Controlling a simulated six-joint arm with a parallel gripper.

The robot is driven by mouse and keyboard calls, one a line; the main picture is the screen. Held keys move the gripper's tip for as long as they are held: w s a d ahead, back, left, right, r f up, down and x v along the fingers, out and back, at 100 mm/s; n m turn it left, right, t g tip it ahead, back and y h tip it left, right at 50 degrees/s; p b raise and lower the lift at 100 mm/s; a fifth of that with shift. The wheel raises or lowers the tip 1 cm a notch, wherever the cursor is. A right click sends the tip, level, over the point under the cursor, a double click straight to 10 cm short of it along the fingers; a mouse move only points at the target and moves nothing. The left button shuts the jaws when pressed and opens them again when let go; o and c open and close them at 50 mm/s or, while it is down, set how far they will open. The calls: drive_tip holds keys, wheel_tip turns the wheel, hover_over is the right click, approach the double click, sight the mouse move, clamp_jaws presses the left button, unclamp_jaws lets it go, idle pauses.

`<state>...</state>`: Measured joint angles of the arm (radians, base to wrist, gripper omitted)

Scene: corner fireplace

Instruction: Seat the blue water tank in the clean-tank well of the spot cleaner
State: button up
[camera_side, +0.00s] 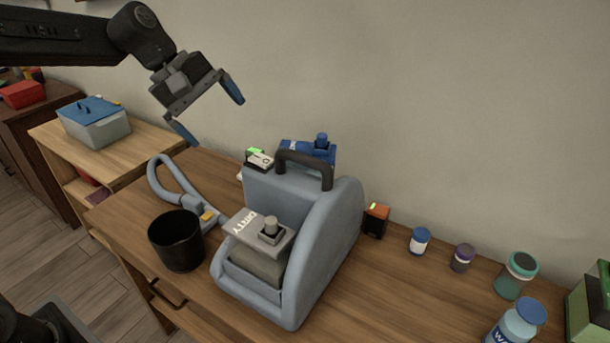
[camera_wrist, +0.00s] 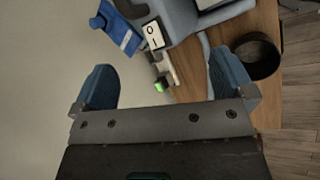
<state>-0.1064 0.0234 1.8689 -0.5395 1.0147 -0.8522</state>
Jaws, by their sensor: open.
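The spot cleaner (camera_side: 335,230) is a grey-blue machine with a dark top handle, standing on the wooden bench. The blue water tank (camera_side: 297,146), with a round blue cap, shows behind the handle at the machine's far side. It also shows in the wrist view (camera_wrist: 125,38) at the upper left, beside the cleaner's body (camera_wrist: 178,15). The machine hides its lower part in the side view, and I cannot tell whether it sits in the clean-tank well. My gripper (camera_side: 208,109) is open and empty, above and left of the machine, apart from the tank.
A grey tank marked DIRTY (camera_side: 262,230) is at the cleaner's front. A black cup (camera_side: 177,243) and a grey hose (camera_side: 172,180) lie to its left. Several jars, one teal-lidded (camera_side: 516,275), stand at right. A green-lit item (camera_wrist: 161,85) is near the tank.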

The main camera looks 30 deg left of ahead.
drive_tip(key=w+a+f+n+h, duration=0.2)
drive_tip(key=w+f+n+h, duration=0.15)
drive_tip(key=w+n, duration=0.7)
drive_tip(key=m, duration=0.2)
approach(306, 149)
drive_tip(key=shift+n, duration=0.25)
drive_tip(key=x, duration=0.4)
drive_tip(key=shift+d+f, duration=0.1)
drive_tip(key=shift+f, duration=0.1)
drive_tip(key=shift+x, duration=2.6)
drive_tip(key=shift+s+r, duration=0.1)
drive_tip(key=shift+r, duration=0.1)
drive_tip(key=c, duration=1.8)
drive_tip(key=shift+c, duration=0.2)
